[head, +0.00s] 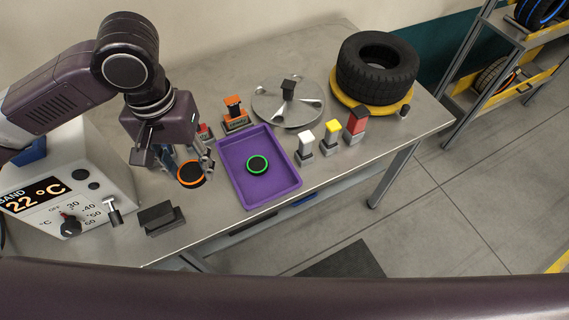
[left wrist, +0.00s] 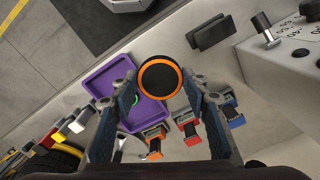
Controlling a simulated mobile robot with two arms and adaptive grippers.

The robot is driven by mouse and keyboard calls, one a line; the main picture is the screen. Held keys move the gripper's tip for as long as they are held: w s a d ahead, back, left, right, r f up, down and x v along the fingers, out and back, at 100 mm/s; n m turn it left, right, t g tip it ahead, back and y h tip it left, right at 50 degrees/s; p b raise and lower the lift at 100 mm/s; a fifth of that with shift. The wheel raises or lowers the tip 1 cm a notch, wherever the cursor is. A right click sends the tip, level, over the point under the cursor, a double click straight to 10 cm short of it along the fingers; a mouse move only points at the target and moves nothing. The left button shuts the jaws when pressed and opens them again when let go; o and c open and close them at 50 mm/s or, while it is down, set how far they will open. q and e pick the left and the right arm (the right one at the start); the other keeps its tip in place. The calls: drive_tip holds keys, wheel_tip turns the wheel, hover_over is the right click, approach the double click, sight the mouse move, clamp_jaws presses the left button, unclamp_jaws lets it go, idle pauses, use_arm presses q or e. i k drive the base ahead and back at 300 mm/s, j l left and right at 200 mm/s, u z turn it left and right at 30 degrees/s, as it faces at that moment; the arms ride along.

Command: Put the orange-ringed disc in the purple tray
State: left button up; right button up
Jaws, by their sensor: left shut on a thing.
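The orange-ringed disc (head: 191,173) is dark with an orange rim. My left gripper (head: 188,168) is shut on it, left of the purple tray (head: 286,202). In the left wrist view the disc (left wrist: 160,77) sits between the fingertips of the gripper (left wrist: 160,84). The disc appears held above the bench, though its exact height is hard to tell. The tray (left wrist: 98,78) shows partly behind the left finger there. A green-ringed disc (head: 257,165) lies inside the tray, and is mostly hidden by the finger in the wrist view. My right gripper is not in view.
A temperature box (head: 95,165) stands left, with a black block (head: 161,220) near the front edge. An orange-topped clamp (head: 235,114) stands behind the tray. White (head: 305,147), yellow (head: 330,138) and red (head: 355,126) topped blocks stand right of it. A tyre (head: 377,68) sits farther back.

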sight(258, 147)
drive_tip(key=k+j+z, duration=0.15)
drive_tip(key=j+z, duration=0.25)
drive_tip(key=k+j+z, duration=0.2)
drive_tip(key=j+z, duration=0.15)
drive_tip(key=i+j, duration=0.15)
drive_tip(key=i, duration=0.2)
